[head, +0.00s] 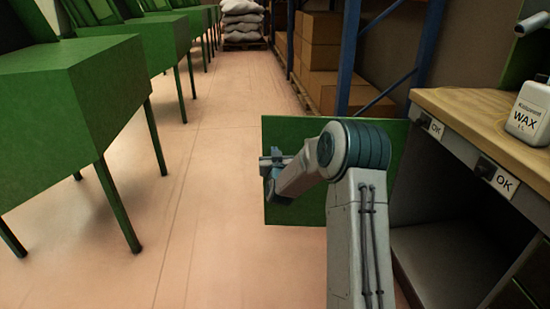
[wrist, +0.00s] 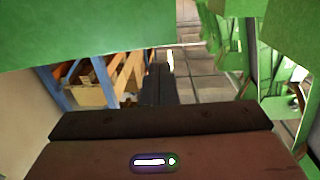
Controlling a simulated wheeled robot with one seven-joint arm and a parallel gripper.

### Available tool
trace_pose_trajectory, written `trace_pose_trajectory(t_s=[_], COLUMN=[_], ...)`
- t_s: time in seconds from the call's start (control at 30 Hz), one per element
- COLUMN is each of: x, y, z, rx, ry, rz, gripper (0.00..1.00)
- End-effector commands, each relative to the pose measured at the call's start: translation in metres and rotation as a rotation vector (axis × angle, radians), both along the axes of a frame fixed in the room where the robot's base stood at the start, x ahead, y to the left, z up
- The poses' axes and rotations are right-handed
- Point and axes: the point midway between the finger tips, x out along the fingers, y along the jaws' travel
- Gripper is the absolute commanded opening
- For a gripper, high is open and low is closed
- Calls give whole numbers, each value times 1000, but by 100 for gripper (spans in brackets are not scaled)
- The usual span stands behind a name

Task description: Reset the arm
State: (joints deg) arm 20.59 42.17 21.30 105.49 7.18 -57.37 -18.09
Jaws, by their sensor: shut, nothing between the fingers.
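My arm rises at the lower right of the head view and bends at the elbow toward the left. My gripper (head: 270,167) is at its end, in front of a green panel (head: 310,215) and over the floor. In the wrist view the dark fingers (wrist: 159,84) are together, with nothing between them. The fingertips are small and partly hidden in the head view.
The green panel stands close behind my arm. A wooden-topped workbench (head: 455,103) with a wax bottle (head: 530,110) is at right. Green machines (head: 75,85) line the left. Shelving with cardboard boxes (head: 322,55) and stacked sacks (head: 241,20) are farther back. The floor aisle (head: 215,170) is clear.

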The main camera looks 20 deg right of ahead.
Motion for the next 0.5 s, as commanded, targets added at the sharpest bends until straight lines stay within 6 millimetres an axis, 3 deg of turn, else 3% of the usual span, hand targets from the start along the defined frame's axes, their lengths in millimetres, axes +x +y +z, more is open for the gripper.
trace_pose_trajectory(t_s=[0.1, 0.33, 0.5], x=[-17, -33, -43], y=[4, 9, 25], z=[1, 3, 39], rx=[-1, -1, -3], ry=[1, 2, 71], rz=[0, 1, 51], gripper=[0, 0, 0])
